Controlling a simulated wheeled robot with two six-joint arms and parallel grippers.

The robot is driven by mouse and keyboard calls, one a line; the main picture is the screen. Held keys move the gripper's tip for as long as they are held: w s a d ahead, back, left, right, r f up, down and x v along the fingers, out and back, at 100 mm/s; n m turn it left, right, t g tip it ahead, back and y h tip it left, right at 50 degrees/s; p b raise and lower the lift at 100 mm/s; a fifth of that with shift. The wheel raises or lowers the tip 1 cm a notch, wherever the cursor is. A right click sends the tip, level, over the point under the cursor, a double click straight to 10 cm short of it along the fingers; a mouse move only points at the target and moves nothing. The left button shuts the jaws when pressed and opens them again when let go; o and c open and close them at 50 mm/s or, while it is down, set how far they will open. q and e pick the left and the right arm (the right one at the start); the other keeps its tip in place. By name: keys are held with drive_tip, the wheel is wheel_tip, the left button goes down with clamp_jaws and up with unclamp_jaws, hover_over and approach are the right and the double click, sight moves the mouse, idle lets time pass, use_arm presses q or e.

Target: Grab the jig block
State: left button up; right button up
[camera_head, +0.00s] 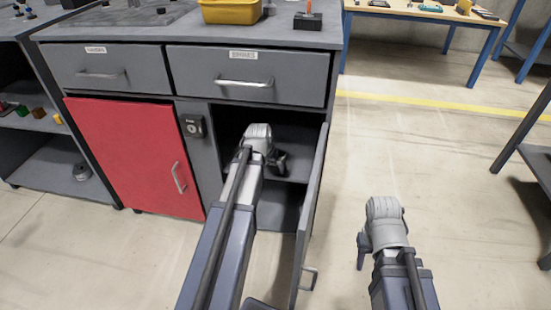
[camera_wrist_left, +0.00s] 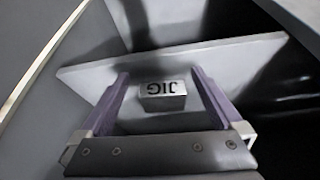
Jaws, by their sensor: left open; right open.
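The jig block (camera_wrist_left: 163,97) is a small silver-grey block with "JIG" on it, upside down in the left wrist view. It sits on a grey shelf (camera_wrist_left: 230,58) inside the open cabinet. My left gripper (camera_wrist_left: 157,74) is open, with one finger on each side of the block in that view. I cannot tell whether the fingers touch it. In the head view my left gripper (camera_head: 279,160) reaches into the cabinet, and the block is hidden there. My right gripper (camera_head: 362,250) is over the floor to the right of the cabinet, outside it.
The cabinet door (camera_head: 309,205) stands open just right of my left arm. A shut red door (camera_head: 130,155) is to the left. Two shut drawers are above, including the right drawer (camera_head: 245,76). A yellow bin (camera_head: 231,11) stands on the worktop. The floor at right is mostly clear.

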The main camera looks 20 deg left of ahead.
sight(273, 166)
use_arm(q)
drive_tip(key=shift+w+a, duration=0.15)
drive_tip(key=shift+w, duration=0.6)
drive_tip(key=shift+w+a, duration=0.1)
drive_tip(key=shift+w, duration=0.65)
drive_tip(key=w, duration=0.4)
drive_tip(key=shift+w+a+f+b, duration=0.3)
drive_tip(key=shift+a+b, duration=0.05)
drive_tip(key=shift+a, duration=0.05)
drive_tip(key=shift+f+b, duration=0.3)
drive_tip(key=shift+f, duration=0.05)
drive_tip(key=shift+r, duration=0.1)
drive_tip(key=c, duration=1.4)
drive_tip(key=shift+r, duration=0.1)
drive_tip(key=shift+c, duration=0.2)
